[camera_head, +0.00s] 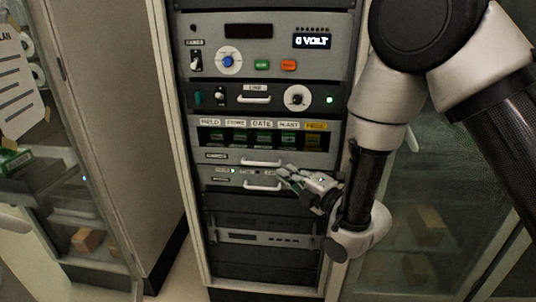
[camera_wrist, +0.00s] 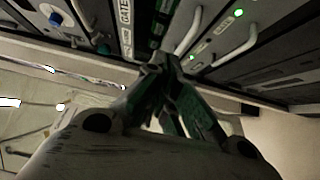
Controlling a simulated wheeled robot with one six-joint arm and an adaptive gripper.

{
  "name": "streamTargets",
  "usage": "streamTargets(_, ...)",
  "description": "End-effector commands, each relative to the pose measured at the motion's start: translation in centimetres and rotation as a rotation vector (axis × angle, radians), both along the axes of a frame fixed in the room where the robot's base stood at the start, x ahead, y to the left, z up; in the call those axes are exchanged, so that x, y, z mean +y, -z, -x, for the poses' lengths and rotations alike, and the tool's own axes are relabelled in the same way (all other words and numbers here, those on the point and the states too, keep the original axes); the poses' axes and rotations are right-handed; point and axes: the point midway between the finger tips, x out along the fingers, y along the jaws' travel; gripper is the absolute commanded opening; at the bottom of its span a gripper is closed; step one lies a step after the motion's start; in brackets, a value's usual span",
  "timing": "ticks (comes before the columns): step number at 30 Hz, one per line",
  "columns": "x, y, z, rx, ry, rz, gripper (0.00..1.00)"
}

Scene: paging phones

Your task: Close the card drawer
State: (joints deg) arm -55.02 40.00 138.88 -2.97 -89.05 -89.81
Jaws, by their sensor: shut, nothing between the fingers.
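The card unit sits mid-rack, with a row of labels (camera_head: 262,124) above several green cards and one yellow-brown card (camera_head: 314,140). A grey front with a pale bar handle (camera_head: 262,163) is just below the cards. A second grey front with a similar handle (camera_head: 262,187) is under that. I cannot tell which front is the card drawer's, or how far it stands out. My gripper (camera_head: 286,175) is shut and empty, in front of the right part of these fronts. In the wrist view its fingertips (camera_wrist: 163,62) are close to a handle (camera_wrist: 188,31); contact is unclear.
Above are a dark panel with a knob (camera_head: 297,96) and a panel with a blue knob (camera_head: 228,61). Dark rack units (camera_head: 265,238) lie below. A glass-fronted cabinet with boxes (camera_head: 427,218) is at right, and an open cabinet door (camera_head: 75,150) at left.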

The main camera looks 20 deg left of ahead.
Motion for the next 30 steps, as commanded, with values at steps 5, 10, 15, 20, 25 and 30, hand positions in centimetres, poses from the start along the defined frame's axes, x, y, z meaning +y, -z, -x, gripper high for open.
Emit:
streamTargets(5,2.3,0.0,-1.4,-0.001,-0.001,-0.002,0.00)
streamTargets(10,5.5,0.0,-3.4,-0.001,-0.001,0.000,0.00)
streamTargets(15,8.4,0.0,-5.2,-0.001,-0.001,0.002,0.00)
streamTargets(20,8.7,0.1,-7.7,-0.001,0.002,0.003,0.00)
streamTargets(25,9.0,0.1,-8.7,0.000,-0.001,0.004,0.00)
streamTargets(30,9.0,0.1,-9.0,0.000,-0.001,0.004,0.00)
